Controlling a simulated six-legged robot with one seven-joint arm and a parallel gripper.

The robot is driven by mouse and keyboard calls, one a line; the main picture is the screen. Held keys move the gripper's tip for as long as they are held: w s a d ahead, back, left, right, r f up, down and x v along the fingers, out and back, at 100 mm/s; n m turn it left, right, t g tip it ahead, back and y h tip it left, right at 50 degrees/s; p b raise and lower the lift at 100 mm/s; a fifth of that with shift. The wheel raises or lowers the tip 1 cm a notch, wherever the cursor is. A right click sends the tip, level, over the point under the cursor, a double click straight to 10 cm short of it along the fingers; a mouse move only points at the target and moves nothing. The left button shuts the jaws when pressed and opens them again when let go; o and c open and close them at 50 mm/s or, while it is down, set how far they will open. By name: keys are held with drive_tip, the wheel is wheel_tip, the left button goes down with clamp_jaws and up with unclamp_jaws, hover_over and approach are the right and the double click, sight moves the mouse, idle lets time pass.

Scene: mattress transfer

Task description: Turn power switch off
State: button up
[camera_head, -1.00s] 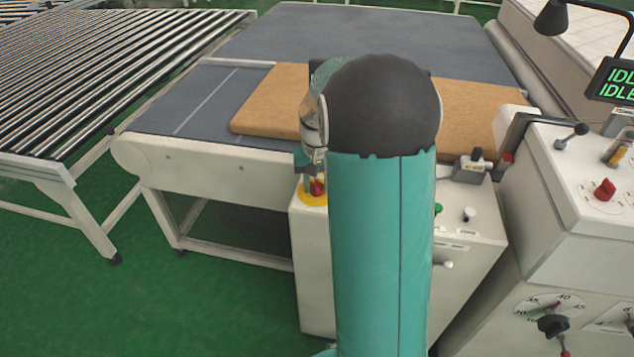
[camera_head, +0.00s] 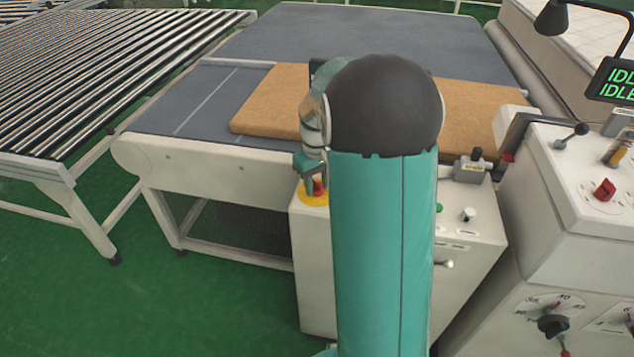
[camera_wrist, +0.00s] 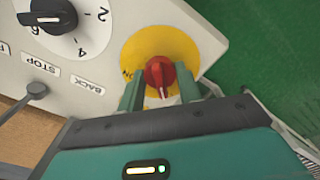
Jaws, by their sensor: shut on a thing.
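The power switch is a red rotary knob (camera_wrist: 160,74) with a white pointer mark, set on a round yellow plate (camera_wrist: 158,50) in the wrist view. My gripper (camera_wrist: 160,92) is at the knob, with one finger on each side, and is shut on it. The pointer mark faces toward my gripper's palm. In the head view the red knob (camera_head: 319,187) and yellow plate (camera_head: 314,199) show at the left corner of the white control box (camera_head: 312,260). My gripper (camera_head: 311,183) reaches down to it there, and my arm hides much of the box.
A black dial (camera_wrist: 47,14) and a small lever (camera_wrist: 37,91) sit beside the switch. A brown mattress (camera_head: 270,105) lies on the grey conveyor table (camera_head: 370,38). A roller conveyor (camera_head: 90,70) stands at left; another control console (camera_head: 560,190) stands at right.

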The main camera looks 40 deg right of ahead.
sight(317, 182)
drive_tip(key=o, duration=1)
drive_tip(key=shift+r, duration=0.1)
wheel_tip(317, 182, up, 14)
drive_tip(key=shift+f, duration=0.15)
drive_tip(key=s+a+r+t, duration=0.1)
drive_tip(key=s+a+r, duration=0.1)
drive_tip(key=s+a, duration=0.35)
drive_tip(key=s+a+r+t, duration=0.2)
drive_tip(key=s+a+r, duration=0.1)
drive_tip(key=a, duration=0.6)
drive_tip(key=s+a+f+t, duration=0.1)
drive_tip(key=s+a, duration=0.2)
drive_tip(key=s+a+f, duration=0.1)
drive_tip(key=s+a, duration=0.1)
drive_tip(key=s, duration=0.2)
drive_tip(key=s+a+f+t, duration=0.1)
drive_tip(key=s+a, duration=0.2)
drive_tip(key=shift+s+a+f+t, duration=0.15)
drive_tip(key=shift+a+f+t, duration=0.1)
drive_tip(key=shift+a+t, duration=0.05)
